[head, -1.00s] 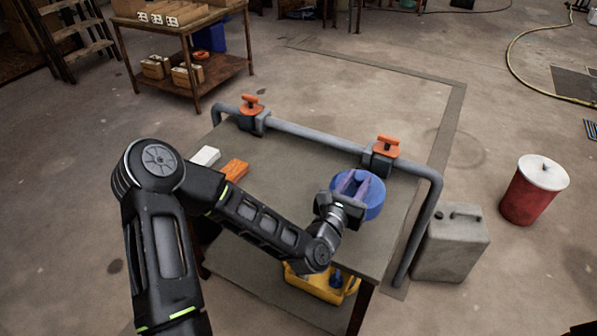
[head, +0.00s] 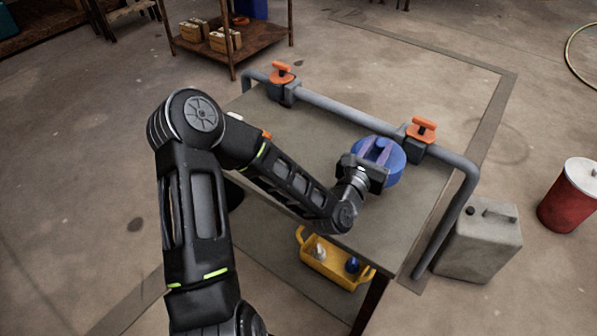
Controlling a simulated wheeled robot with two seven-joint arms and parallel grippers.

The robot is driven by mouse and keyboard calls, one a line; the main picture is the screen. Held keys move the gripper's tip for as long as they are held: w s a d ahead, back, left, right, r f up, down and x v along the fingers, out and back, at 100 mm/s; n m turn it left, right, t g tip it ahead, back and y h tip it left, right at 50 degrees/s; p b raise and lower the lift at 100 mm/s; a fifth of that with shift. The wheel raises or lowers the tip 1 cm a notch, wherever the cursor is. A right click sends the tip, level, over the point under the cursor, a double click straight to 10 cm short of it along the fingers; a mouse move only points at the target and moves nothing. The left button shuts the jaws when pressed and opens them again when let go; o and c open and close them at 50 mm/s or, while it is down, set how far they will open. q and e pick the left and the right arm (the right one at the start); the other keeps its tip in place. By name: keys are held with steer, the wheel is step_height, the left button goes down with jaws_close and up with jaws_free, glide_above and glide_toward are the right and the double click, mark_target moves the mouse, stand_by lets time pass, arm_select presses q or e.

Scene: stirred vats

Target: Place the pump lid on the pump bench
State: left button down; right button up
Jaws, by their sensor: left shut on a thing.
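The blue round pump lid (head: 394,166) is at the right part of the grey-topped pump bench (head: 310,133), close to the pipe. My left gripper (head: 378,152) is shut on the lid's raised middle grip. The lid looks level. Whether it touches the bench top or hangs just above it, I cannot tell. The gripper body hides the lid's near left side. My right gripper is not in view.
A grey pipe (head: 340,107) with two orange-handled valves (head: 282,75) runs along the bench's back and right side. A yellow tote (head: 330,265) sits on the lower shelf. A grey canister (head: 480,240) and red drum (head: 572,198) stand right. My arm partly hides a white and an orange block.

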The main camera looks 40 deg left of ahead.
arm_select(q)
steer(key=a+f+n+g+y+b, duration=0.1)
steer(key=a+n+y+b, duration=0.1)
steer(key=a+y+b, duration=0.3)
steer(key=a+f+n+b, duration=0.1)
steer(key=a+b, duration=0.2)
steer(key=a, duration=0.4)
steer(key=s+a+r+n+g+y+b, duration=0.2)
steer(key=s+a+r+n+y+b, duration=0.1)
steer(key=a, duration=0.6)
steer(key=shift+s+r+g+y+b, duration=0.3)
steer(key=shift+s+r+y+b, duration=0.2)
steer(key=shift+s+b, duration=0.55)
steer(key=shift+w+a, duration=0.1)
steer(key=shift+w, duration=0.1)
step_height(320, 180, down, 6)
steer(key=b, duration=0.1)
steer(key=shift+f+b, duration=0.15)
steer(key=shift+b, duration=0.15)
steer(key=shift+f, duration=0.15)
steer(key=shift+f+b, duration=0.4)
steer(key=shift+f, duration=1.35)
